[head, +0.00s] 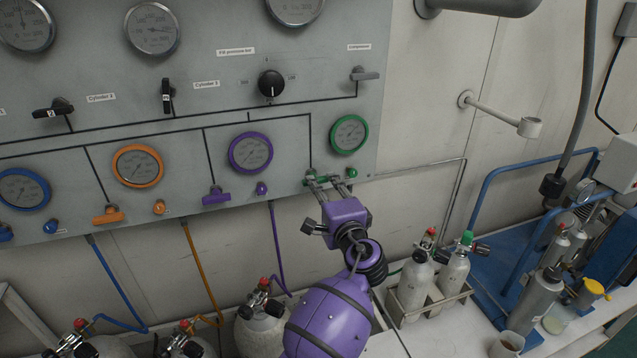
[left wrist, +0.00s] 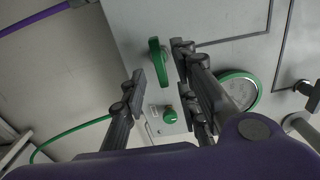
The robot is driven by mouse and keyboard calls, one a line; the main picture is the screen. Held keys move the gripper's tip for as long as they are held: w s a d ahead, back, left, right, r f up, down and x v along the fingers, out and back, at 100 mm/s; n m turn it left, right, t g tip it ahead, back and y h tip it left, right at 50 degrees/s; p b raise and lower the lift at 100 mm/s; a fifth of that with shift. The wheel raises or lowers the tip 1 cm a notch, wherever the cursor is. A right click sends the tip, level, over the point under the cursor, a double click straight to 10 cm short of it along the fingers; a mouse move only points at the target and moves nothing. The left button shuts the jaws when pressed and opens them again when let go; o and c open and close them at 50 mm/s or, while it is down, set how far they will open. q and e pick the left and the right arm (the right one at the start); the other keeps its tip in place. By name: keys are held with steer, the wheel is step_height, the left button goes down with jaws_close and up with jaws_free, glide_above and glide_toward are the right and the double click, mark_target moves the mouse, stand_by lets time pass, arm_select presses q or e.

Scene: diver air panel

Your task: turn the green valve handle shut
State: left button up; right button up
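The green valve handle (head: 322,179) is on the lower right of the grey panel, below the green-rimmed gauge (head: 349,134). My purple left gripper (head: 327,177) reaches up to it from below, its fingertips partly covering the handle. In the left wrist view the handle (left wrist: 155,62) shows as a green bar between the two dark fingertips (left wrist: 161,69). The gripper is open, with a gap on each side of the bar. Whether the fingertips reach its full depth is hard to tell. My right gripper is not in view.
A small green knob (head: 351,172) sits just right of the handle. A purple handle (head: 216,197) and an orange handle (head: 108,216) are farther left. White cylinders (head: 410,288) stand in a rack below right. A thin pipe (head: 420,169) runs right from the panel.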

arm_select(q)
steer(key=v, duration=0.8)
steer(key=shift+r, duration=0.1)
